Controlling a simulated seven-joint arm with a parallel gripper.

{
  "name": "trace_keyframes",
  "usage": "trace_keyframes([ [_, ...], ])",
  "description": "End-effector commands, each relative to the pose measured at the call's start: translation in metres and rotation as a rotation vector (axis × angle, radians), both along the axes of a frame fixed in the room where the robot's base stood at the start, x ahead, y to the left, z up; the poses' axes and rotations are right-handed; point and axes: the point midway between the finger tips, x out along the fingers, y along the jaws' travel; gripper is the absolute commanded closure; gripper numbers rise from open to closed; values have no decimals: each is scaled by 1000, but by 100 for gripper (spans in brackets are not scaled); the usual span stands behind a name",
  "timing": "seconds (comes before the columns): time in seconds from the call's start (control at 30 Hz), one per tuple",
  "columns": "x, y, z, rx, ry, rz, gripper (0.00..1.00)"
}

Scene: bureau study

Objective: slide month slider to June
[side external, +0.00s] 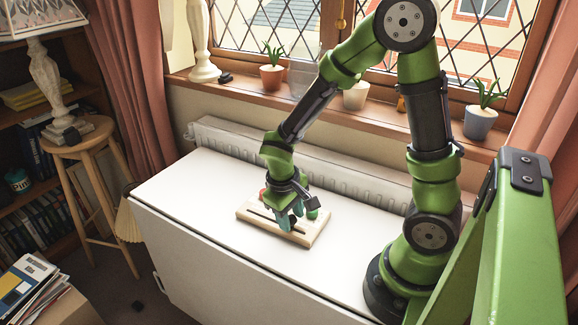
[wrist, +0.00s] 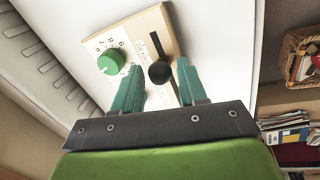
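A pale wooden panel (side external: 305,237) lies on the white table under my gripper (side external: 290,217). In the wrist view the panel (wrist: 148,22) carries a dark straight slot (wrist: 154,46) with a round black slider knob (wrist: 160,72) at its near end. Small month labels (wrist: 143,52) run beside the slot, too small to read. My gripper (wrist: 158,76) is open, its teal fingers apart on either side of the knob, with visible gaps. A green dial (wrist: 111,62) with numbers sits left of the slot. The left finger is close to this dial.
The white table (side external: 195,205) is mostly clear around the panel. A radiator (side external: 345,175) and a windowsill with potted plants (side external: 271,77) stand behind it. A stool with a lamp (side external: 75,135) stands left of the table. The wrist view shows a wicker basket (wrist: 298,45) at right.

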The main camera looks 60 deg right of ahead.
Motion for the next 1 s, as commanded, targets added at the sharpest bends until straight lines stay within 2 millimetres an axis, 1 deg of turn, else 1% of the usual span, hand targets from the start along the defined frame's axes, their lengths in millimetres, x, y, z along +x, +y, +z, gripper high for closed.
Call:
trace_keyframes([
  [0.03, 0, 0, 0, 0, 0, 0, 67],
  [0.2, 0, 0, 0, 0, 0, 0, 93],
  [0.27, 0, 0, 0, 0, 0, 0, 100],
  [0.5, 3, 0, 0, 0, 0, 0, 100],
  [0.57, 10, 0, 0, 0, 0, -1, 100],
  [0.7, 34, 1, 0, -1, 0, -1, 100],
  [0.8, 48, 1, 0, -1, 0, 0, 100],
  [0.9, 54, 1, 0, -1, 0, 0, 100],
  [1.0, 55, 1, 1, 0, 0, 0, 100],
])
